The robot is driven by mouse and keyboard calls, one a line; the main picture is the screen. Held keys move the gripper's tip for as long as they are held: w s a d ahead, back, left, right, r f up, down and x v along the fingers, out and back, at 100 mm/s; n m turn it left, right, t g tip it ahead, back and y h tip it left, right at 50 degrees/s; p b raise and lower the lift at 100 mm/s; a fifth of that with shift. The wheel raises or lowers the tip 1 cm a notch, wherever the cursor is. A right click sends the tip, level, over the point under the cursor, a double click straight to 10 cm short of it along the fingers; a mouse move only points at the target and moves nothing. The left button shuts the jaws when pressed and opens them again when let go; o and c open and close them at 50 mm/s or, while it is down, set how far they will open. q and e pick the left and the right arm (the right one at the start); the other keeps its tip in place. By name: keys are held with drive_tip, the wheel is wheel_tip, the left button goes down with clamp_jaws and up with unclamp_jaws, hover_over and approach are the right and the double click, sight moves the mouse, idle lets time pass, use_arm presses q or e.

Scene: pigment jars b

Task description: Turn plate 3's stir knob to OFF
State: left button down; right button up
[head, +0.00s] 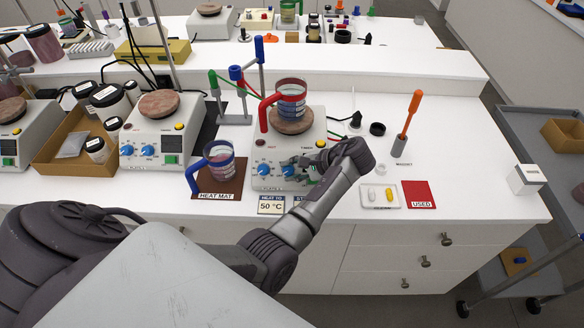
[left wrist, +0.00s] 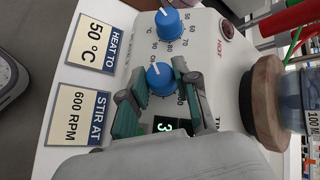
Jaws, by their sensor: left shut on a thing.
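Plate 3 (head: 263,154) is a white hot plate at the middle of the bench, with a beaker with a red handle (head: 290,100) on its round top. Its front has two blue knobs. The left one (head: 262,169) is free; it also shows in the left wrist view (left wrist: 168,24). The right one, the stir knob (head: 288,170), sits between the fingers of my left gripper (head: 299,171). In the left wrist view the gripper (left wrist: 157,76) is shut on the stir knob (left wrist: 160,80), which has a white pointer line. A green digit display is partly hidden. My right gripper is not seen.
A beaker with a blue handle (head: 217,160) stands on the brown heat mat (head: 219,189) left of the plate. A card reading 50 °C (head: 271,206) lies in front. A tray with capsules (head: 386,195) and a red USED mat (head: 420,194) lie to the right.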

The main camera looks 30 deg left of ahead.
use_arm(q)
drive_tip(key=shift+n+h, duration=0.5)
drive_tip(key=shift+h, duration=0.1)
drive_tip(key=c, duration=0.8)
unclamp_jaws()
drive_tip(key=shift+c, duration=0.2)
drive_tip(key=v, duration=1.2)
drive_tip(key=shift+w+f, duration=0.1)
drive_tip(key=shift+f, duration=0.05)
